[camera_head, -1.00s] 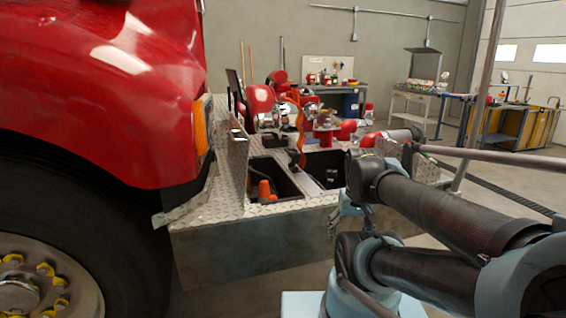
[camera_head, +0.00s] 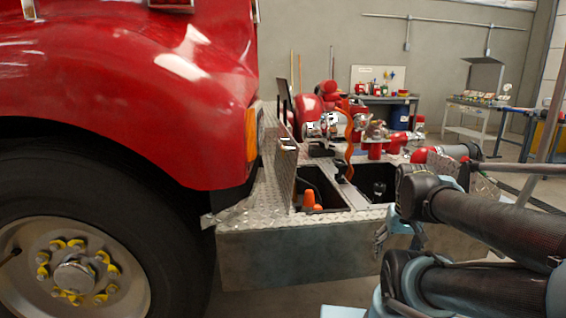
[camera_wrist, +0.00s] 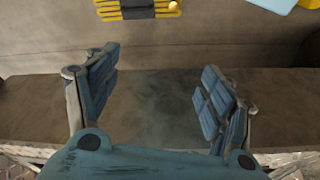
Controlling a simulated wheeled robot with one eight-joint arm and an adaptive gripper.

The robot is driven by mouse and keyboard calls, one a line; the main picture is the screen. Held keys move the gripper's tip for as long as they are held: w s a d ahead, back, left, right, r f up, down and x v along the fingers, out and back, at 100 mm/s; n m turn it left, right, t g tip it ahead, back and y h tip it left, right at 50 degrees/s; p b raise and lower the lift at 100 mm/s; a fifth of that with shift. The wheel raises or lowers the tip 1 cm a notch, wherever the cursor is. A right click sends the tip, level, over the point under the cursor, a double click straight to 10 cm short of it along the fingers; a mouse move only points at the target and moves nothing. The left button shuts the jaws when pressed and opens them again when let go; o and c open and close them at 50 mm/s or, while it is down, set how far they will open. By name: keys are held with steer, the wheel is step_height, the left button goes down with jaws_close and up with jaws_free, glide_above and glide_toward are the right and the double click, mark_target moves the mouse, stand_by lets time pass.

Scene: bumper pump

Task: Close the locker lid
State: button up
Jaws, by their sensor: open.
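The locker lid (camera_head: 284,172) is a diamond-plate panel with a small latch at its top. It stands upright along the left side of the open locker compartment (camera_head: 327,190) in the truck's front bumper (camera_head: 300,250). Orange objects (camera_head: 311,202) show inside the compartment. My gripper (camera_head: 381,240) is in front of the bumper, low and to the right of the lid, apart from it. In the wrist view my gripper (camera_wrist: 157,92) has its two blue fingers spread wide with nothing between them. A plain metal surface lies beyond the fingers; the lid is not clearly seen there.
A second open compartment (camera_head: 377,185) lies to the right. Behind stand an orange strap (camera_head: 348,138) and red and chrome pump fittings (camera_head: 375,140). The red fender (camera_head: 130,90) and large wheel (camera_head: 75,250) bound the left. Workbenches stand far back.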

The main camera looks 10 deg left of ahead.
steer(key=shift+s+a+r+n, duration=0.1)
steer(key=shift+a+r+n, duration=0.1)
steer(key=shift+r, duration=0.4)
steer(key=shift+a+r+n, duration=0.1)
steer(key=shift+r+n, duration=0.1)
steer(key=shift+r, duration=0.4)
steer(key=c, duration=0.9)
steer(key=w+r, duration=0.1)
steer(key=w+a+r+n, duration=0.1)
steer(key=r, duration=0.1)
steer(key=w+r+n, duration=0.1)
steer(key=r, duration=0.1)
steer(key=shift+w+a, duration=0.25)
steer(key=shift+a, duration=0.05)
jaws_close()
steer(key=w+a+r+n+g, duration=0.1)
steer(key=w+a+r+n, duration=0.55)
steer(key=a+r, duration=0.45)
steer(key=w+a+r+n+g, duration=0.1)
steer(key=w+a+r+n, duration=0.5)
steer(key=w+a+r, duration=0.45)
steer(key=a+r+n+h, duration=0.1)
steer(key=a+r+n, duration=0.25)
steer(key=a, duration=0.25)
steer(key=a+r+n, duration=0.3)
steer(key=a+r, duration=0.2)
steer(key=a, duration=0.2)
step_height(320, 180, down, 10)
steer(key=d, duration=0.1)
steer(key=shift+s, duration=0.25)
